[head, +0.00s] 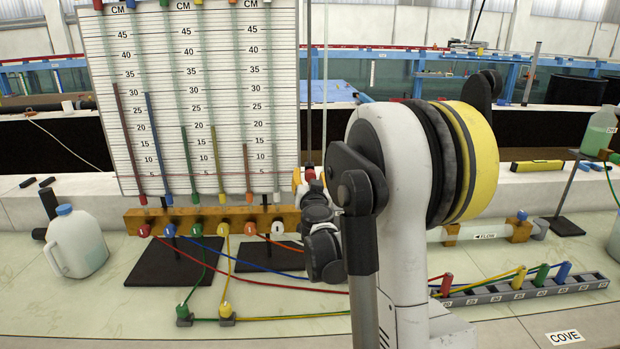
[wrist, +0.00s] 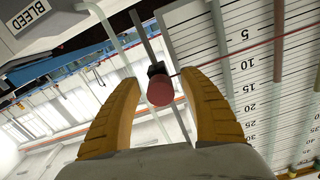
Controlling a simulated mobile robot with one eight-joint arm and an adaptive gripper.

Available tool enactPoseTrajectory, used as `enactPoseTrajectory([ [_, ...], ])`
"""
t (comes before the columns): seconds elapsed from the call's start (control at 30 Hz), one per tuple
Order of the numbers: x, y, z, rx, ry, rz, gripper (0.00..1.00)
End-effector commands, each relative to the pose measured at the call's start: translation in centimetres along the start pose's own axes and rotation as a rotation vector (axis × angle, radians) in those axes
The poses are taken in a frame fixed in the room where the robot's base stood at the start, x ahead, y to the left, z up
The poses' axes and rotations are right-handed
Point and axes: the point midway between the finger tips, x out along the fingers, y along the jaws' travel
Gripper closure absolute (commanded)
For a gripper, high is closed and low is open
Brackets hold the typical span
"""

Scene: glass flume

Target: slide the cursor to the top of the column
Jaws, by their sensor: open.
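The cursor is a small red round knob (wrist: 160,91) on a dark block in the wrist view. A thin red pointer line runs from it across the scale board near the 5 mark. In the head view the red knob (head: 309,173) sits low beside the board's right edge, on a thin upright column (head: 309,90). My gripper (wrist: 160,72) is open, with its orange fingers on either side of the knob and gaps showing. In the head view one orange fingertip (head: 296,178) shows left of the knob; my arm hides the rest.
The ruled scale board (head: 200,100) with several coloured tubes stands left of the column. An orange manifold (head: 220,218) with coloured hoses lies below it. A white jug (head: 76,243) stands at left. A grey rack of coloured connectors (head: 525,291) lies at lower right.

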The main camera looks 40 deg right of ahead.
Motion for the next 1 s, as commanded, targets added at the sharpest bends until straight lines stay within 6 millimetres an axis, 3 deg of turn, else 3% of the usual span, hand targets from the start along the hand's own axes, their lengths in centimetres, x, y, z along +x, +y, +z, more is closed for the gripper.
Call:
enactPoseTrajectory([
  [0.03,0.0,0.0,0.0,0.0,0.0,0.0,0.48],
  [0.07,0.0,0.0,0.0,0.0,0.0,0.0,0.56],
  [0.2,0.0,0.0,0.0,0.0,0.0,0.0,0.99],
  [0.47,0.0,0.0,-0.1,0.0,0.0,0.0,1.0],
  [0.63,0.0,-0.3,-1.6,0.0,0.0,0.0,1.0],
  [0.77,0.0,-0.9,-4.4,0.0,0.0,0.0,1.0],
  [1.0,0.0,-2.3,-11.6,0.0,0.0,0.0,1.0],
])
